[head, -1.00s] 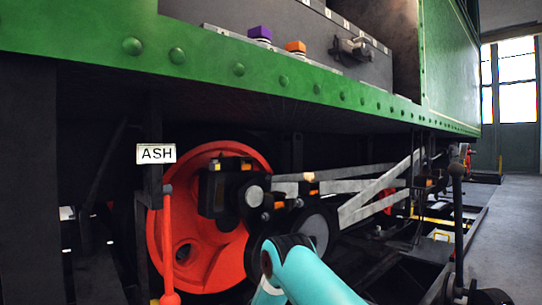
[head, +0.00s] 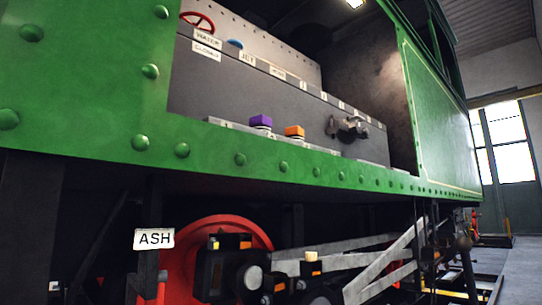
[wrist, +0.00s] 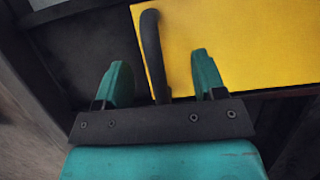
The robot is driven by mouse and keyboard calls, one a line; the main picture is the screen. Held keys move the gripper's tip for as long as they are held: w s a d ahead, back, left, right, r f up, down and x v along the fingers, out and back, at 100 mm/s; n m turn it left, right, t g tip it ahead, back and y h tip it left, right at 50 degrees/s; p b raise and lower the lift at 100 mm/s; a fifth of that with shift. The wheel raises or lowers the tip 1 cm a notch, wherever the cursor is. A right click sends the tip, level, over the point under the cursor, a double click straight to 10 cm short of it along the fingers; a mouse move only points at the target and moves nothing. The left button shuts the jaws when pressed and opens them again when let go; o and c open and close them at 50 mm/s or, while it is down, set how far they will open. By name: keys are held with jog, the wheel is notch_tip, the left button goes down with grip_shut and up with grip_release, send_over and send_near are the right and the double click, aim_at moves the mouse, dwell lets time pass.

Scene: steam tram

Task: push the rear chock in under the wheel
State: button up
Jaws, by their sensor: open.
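In the wrist view, my gripper (wrist: 159,68) is open, its two teal fingers apart. A dark, hooked handle (wrist: 153,50) stands between the fingers, with a gap on each side. Behind it is a flat yellow surface (wrist: 240,45), which may be the chock; only part of it shows. In the head view, a red wheel (head: 180,272) shows under the green frame, its lower part cut off by the picture edge. My gripper and any chock are out of the head view, so I cannot tell how the yellow thing sits against a wheel.
The green frame (head: 310,165) of the tram overhangs the wheel and grey rods (head: 385,265). Purple (head: 261,121) and orange (head: 294,131) blocks sit on the ledge above. Clear floor (head: 521,270) runs along the right.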

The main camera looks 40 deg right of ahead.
notch_tip(320, 180, up, 7)
jog(key=s+p, duration=0.1)
jog(key=p, duration=0.5)
jog(key=shift+s+f+p, duration=0.15)
jog(key=shift+s+p, duration=0.15)
jog(key=shift+s, duration=0.05)
